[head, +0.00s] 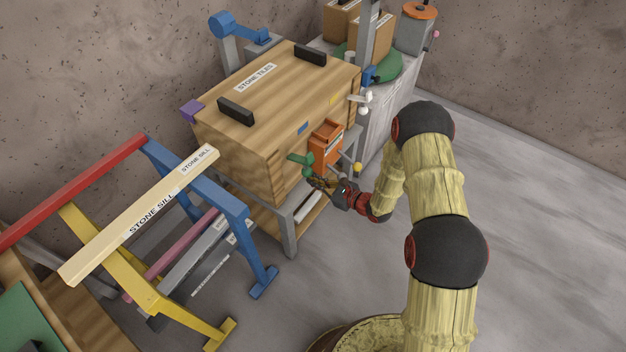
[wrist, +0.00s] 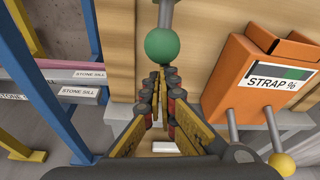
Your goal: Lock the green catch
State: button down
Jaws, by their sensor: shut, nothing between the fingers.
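The green catch (head: 299,158) is on the front side of the wooden crate (head: 268,100), left of an orange box. In the wrist view its round green knob (wrist: 162,46) sits at the end of a grey stem, at top centre. My gripper (wrist: 160,76) is shut and empty, its fingertips just below the knob in the picture. I cannot tell whether they touch it. In the head view my gripper (head: 316,182) is close to the catch, at its lower right. Whether the catch is latched does not show.
The orange box (wrist: 262,80) labelled "STRAP %" is close on the right, with grey levers and a yellow knob (wrist: 283,164) below it. A blue trestle leg (wrist: 45,85) and stone sills (wrist: 75,75) are on the left. Open floor (head: 530,220) lies right.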

aim_at(312, 158)
jog(key=r+g+h+p, duration=0.1)
jog(key=r+p, duration=0.2)
jog(key=p, duration=0.2)
jog(key=d+r+g+h+p, duration=0.1)
jog(key=r+h+p, duration=0.1)
jog(key=p, duration=0.3)
jog(key=s+r+g+h+p, duration=0.1)
jog(key=r+g+h+p, duration=0.1)
jog(key=r+p, duration=0.2)
jog(key=shift+d+r+p, duration=0.15)
jog(key=shift+d+p, duration=0.05)
jog(key=shift+p, duration=0.2)
jog(key=shift+r+g+h+p, duration=0.25)
jog(key=shift+g+h+p, duration=0.15)
jog(key=shift+p, duration=0.2)
jog(key=shift+w+a+r+g+h+p, duration=0.15)
jog(key=shift+a+r+h+p, duration=0.1)
jog(key=shift+r+p, duration=0.55)
jog(key=shift+w+a+r+g+h+p, duration=0.2)
jog(key=shift+r+p, duration=0.25)
jog(key=shift+p, duration=0.65)
jog(key=shift+w+a+r+g+h+p, duration=0.15)
jog(key=shift+r+h+p, duration=0.1)
jog(key=shift+r+p, duration=0.55)
jog(key=shift+a, duration=0.1)
